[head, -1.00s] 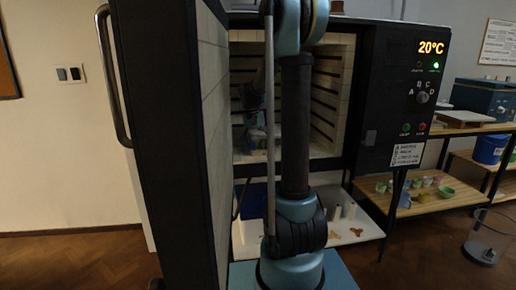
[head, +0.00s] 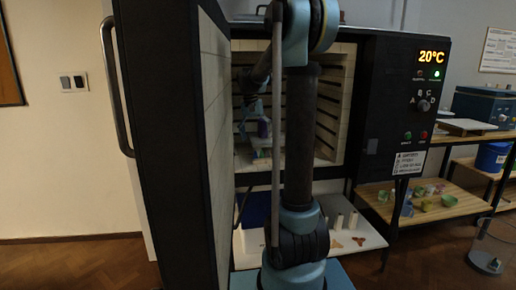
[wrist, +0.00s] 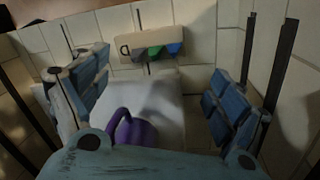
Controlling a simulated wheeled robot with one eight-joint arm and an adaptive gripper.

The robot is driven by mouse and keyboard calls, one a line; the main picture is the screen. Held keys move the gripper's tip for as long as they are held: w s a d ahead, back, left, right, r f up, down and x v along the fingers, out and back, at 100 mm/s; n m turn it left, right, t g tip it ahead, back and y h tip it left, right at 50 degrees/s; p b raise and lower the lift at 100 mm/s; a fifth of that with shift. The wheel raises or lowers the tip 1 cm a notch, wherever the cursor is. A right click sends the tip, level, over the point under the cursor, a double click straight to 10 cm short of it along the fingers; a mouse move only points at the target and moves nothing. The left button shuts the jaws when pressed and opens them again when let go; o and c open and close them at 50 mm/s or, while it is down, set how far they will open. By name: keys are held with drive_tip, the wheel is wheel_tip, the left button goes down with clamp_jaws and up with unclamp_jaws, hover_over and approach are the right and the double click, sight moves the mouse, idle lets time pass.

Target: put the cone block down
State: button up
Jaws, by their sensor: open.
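In the head view my gripper (head: 252,108) is inside the kiln, small and partly behind my arm.
The kiln (head: 330,100) has dark slots in its side walls. Its open door (head: 160,130) stands close at the left. Below is a white board (head: 360,238) with pale posts. A wooden shelf unit (head: 440,208) with small pots is at the right.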

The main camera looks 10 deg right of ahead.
drive_tip(key=s+r+n, duration=0.1)
drive_tip(key=s+r, duration=0.1)
drive_tip(key=s, duration=0.8)
drive_tip(key=s+f+n+t, duration=0.1)
drive_tip(key=s+f, duration=0.8)
drive_tip(key=s, duration=0.3)
drive_tip(key=s+d+f+n+t+y, duration=0.1)
drive_tip(key=s+f+n, duration=0.1)
drive_tip(key=s+f, duration=0.7)
drive_tip(key=s, duration=0.4)
drive_tip(key=shift+s+d+f+n+t+y, duration=0.2)
drive_tip(key=shift+f+n+t+y, duration=0.1)
drive_tip(key=shift+t, duration=0.1)
